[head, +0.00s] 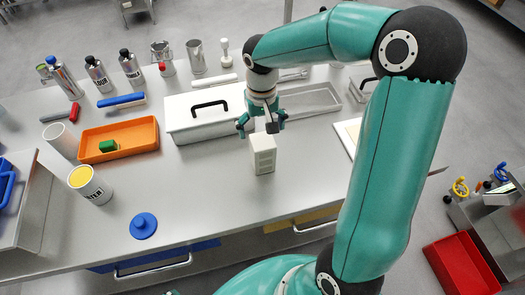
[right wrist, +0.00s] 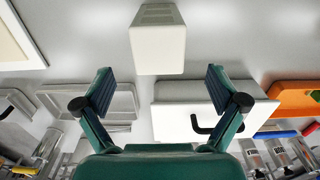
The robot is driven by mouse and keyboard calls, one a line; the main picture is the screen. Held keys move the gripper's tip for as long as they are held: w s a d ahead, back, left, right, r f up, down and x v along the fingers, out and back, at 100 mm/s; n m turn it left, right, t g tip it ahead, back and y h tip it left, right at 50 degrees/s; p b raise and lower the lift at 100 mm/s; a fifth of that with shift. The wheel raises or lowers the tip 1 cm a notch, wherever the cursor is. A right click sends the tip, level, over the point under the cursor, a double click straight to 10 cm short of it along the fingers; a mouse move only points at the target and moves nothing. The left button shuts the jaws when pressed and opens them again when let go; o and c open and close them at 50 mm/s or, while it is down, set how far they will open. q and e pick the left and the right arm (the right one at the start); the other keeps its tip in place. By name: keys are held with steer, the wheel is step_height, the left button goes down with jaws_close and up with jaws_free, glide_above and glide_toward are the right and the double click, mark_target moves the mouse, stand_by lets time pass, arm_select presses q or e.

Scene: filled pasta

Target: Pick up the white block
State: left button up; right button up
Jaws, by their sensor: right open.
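The white block (head: 263,155) stands upright on the grey metal table, in front of the white box with a black handle. My right gripper (head: 262,128) is just behind and above the block in the head view, with its fingers spread. In the right wrist view the block (right wrist: 158,42) is at the top centre, beyond the open fingertips (right wrist: 160,78). Nothing is between the fingers, and they appear apart from the block. My left gripper is not in view.
The white box (head: 200,128) stands close behind the block. An orange tray (head: 128,155) with a green piece (head: 108,146) lies to the left. A grey tray (head: 318,104) is behind to the right. A blue lid (head: 143,226) lies near the front edge. Table around the block's front is clear.

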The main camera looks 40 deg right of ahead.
mark_target(262, 140)
step_height(262, 140, down, 3)
steer(key=shift+s+f+p, duration=0.15)
steer(key=shift+f+p, duration=0.15)
steer(key=shift+f, duration=1.05)
steer(key=shift+s+f+p, duration=0.1)
steer(key=shift+f+p, duration=0.2)
steer(key=shift+f, duration=1)
steer(key=shift+c, duration=0.2)
steer(key=shift+r, duration=0.1)
steer(key=c, duration=1.5)
steer(key=shift+o, duration=0.2)
